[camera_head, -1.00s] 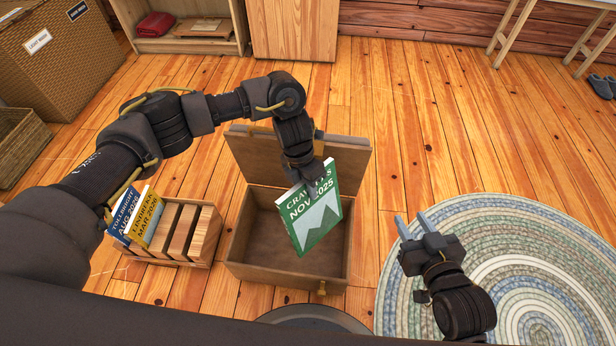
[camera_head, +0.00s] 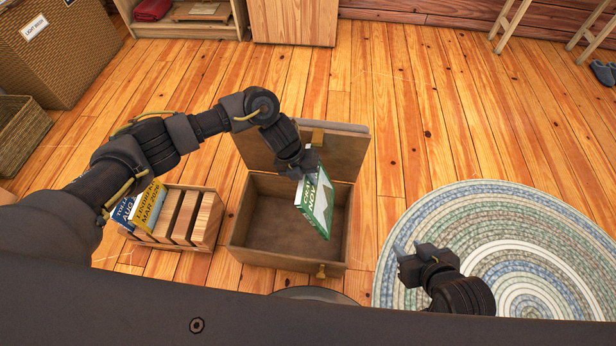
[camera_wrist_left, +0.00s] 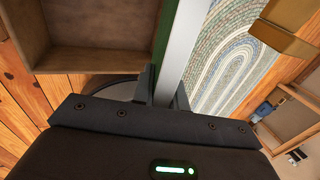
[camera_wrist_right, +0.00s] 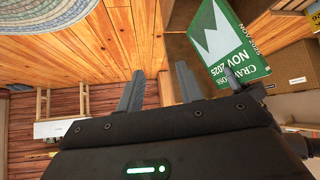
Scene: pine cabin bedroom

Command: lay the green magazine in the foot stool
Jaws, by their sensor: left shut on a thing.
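The green magazine (camera_head: 317,205) has a white mountain picture and "NOV 2025" lettering. My left gripper (camera_head: 306,168) is shut on its upper edge and holds it tilted over the right part of the foot stool (camera_head: 240,266). The foot stool is an open wooden box with its lid raised at the back, and its visible inside is empty. In the left wrist view the magazine (camera_wrist_left: 183,45) shows edge-on between the fingers. In the right wrist view its cover (camera_wrist_right: 228,50) shows. My right gripper (camera_head: 408,250) is open and empty, right of the foot stool.
A wooden rack (camera_head: 207,222) left of the foot stool holds a blue magazine (camera_head: 122,211) and a yellow magazine (camera_head: 148,207). A round braided rug (camera_head: 500,230) lies at the right. Wicker baskets (camera_head: 70,50) stand at the far left. Floor behind the foot stool is clear.

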